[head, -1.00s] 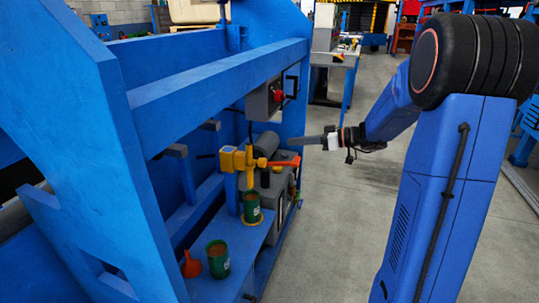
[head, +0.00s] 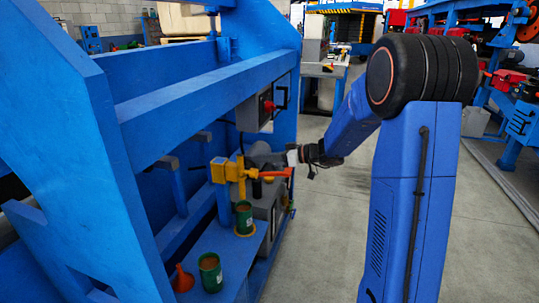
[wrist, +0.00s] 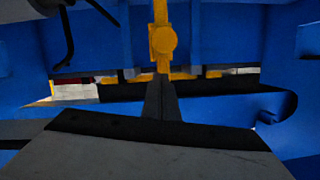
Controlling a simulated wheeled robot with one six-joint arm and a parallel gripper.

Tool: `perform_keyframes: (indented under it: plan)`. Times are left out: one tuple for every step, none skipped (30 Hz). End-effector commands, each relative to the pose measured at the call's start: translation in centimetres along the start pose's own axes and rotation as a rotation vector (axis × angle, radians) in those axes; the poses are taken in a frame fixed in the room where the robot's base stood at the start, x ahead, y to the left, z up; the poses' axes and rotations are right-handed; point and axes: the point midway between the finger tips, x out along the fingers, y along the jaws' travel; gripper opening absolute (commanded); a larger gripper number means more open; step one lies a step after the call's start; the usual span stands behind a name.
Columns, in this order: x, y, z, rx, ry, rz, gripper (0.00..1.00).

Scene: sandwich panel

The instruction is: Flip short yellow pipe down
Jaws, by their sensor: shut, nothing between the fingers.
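A yellow pipe fitting (head: 228,170) stands above the blue bench shelf, with an orange arm (head: 278,172) reaching right from it. Which part is the short yellow pipe is not certain. In the wrist view, a vertical yellow pipe with a round boss (wrist: 162,41) is straight ahead, at the top middle. My gripper (head: 290,156) is just above and beside the orange arm's right end in the head view; I cannot tell whether they touch. In the wrist view, my gripper (wrist: 160,82) is shut and empty, its fingertips just below the pipe's lower end in the picture.
A blue frame (head: 200,100) with a crossbeam rises at left and above. A grey box with a red button (head: 257,107) hangs above the fitting. Two green cans (head: 211,272) and an orange funnel (head: 182,279) stand on the shelf. The floor (head: 330,235) is open at right.

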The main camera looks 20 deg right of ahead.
Motion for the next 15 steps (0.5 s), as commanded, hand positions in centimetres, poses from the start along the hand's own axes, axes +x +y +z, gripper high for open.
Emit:
perform_keyframes:
  plan:
    - [0.1,0.0,0.6,0.001,0.0,0.0,0.0]
    - [0.2,0.0,0.9,0.001,0.0,0.0,0.0]
    - [0.3,0.0,1.3,0.002,0.0,0.0,0.0]
    - [0.4,0.0,1.6,0.002,0.0,0.0,0.0]
    - [0.4,0.0,1.8,0.001,0.0,0.0,0.0]
    - [0.5,0.0,2.0,0.001,0.0,0.0,0.0]
    - [0.5,0.0,2.1,0.001,0.0,0.0,0.0]
    - [0.5,0.0,2.2,0.001,0.001,0.0,0.0]
    - [0.5,0.0,2.3,0.0,0.001,0.0,0.0]
    - [0.6,0.0,2.4,0.0,0.001,0.0,0.0]
    - [0.6,0.0,2.4,0.0,0.001,0.0,0.0]
    - [0.6,0.0,2.4,-0.001,0.001,0.001,0.0]
    - [0.6,0.0,2.4,-0.001,0.001,0.001,0.0]
    - [0.6,0.0,2.4,-0.001,0.001,0.001,0.0]
    - [0.6,0.0,2.4,-0.001,0.001,0.001,0.0]
